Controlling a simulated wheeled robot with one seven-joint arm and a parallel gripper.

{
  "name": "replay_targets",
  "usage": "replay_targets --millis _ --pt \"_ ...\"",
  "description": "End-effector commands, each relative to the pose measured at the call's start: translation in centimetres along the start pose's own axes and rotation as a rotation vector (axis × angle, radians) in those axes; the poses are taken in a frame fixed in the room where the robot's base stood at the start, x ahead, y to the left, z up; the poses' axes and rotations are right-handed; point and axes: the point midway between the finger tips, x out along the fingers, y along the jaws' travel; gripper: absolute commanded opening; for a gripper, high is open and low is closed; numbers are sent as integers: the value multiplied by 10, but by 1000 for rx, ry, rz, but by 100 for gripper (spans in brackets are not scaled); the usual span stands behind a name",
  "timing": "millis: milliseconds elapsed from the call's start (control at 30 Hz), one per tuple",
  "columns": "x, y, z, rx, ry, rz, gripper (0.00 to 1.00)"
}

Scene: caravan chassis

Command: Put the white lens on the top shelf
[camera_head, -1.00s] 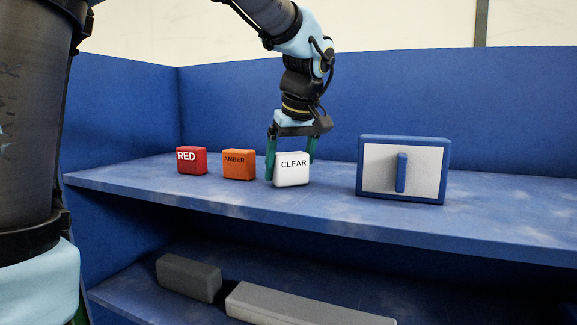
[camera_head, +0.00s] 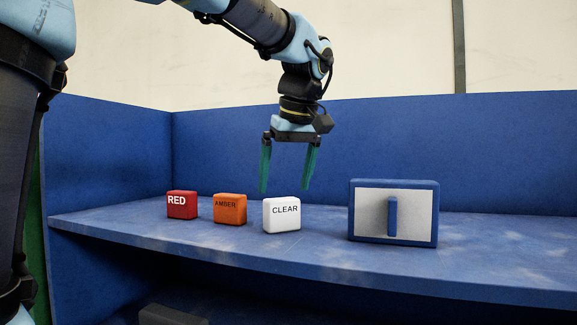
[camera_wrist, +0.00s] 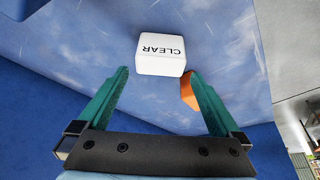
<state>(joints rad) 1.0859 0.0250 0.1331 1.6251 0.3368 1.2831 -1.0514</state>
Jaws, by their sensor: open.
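The white lens (camera_head: 282,215), a block marked CLEAR, stands upright on the blue top shelf (camera_head: 310,258), to the right of the amber block. My gripper (camera_head: 287,188) is open and empty above the white lens, its green fingers pointing down and spread apart. In the wrist view the white lens (camera_wrist: 161,52) lies beyond the open fingertips of my gripper (camera_wrist: 158,75), apart from them.
A red block (camera_head: 182,205) and an amber block (camera_head: 230,209) stand in a row left of the white lens. A blue box with a white face and blue handle (camera_head: 393,213) stands to the right. A lower shelf holds a dark grey block (camera_head: 172,315), partly in view.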

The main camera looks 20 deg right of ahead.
Motion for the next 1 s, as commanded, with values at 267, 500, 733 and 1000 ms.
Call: replay_targets --millis 267,500,733,1000 --pt "-38 0 0 0 0 1 100" --pt "-44 0 0 0 0 0 100" --pt "-43 0 0 0 0 0 100" --pt "-65 0 -9 0 0 0 100"
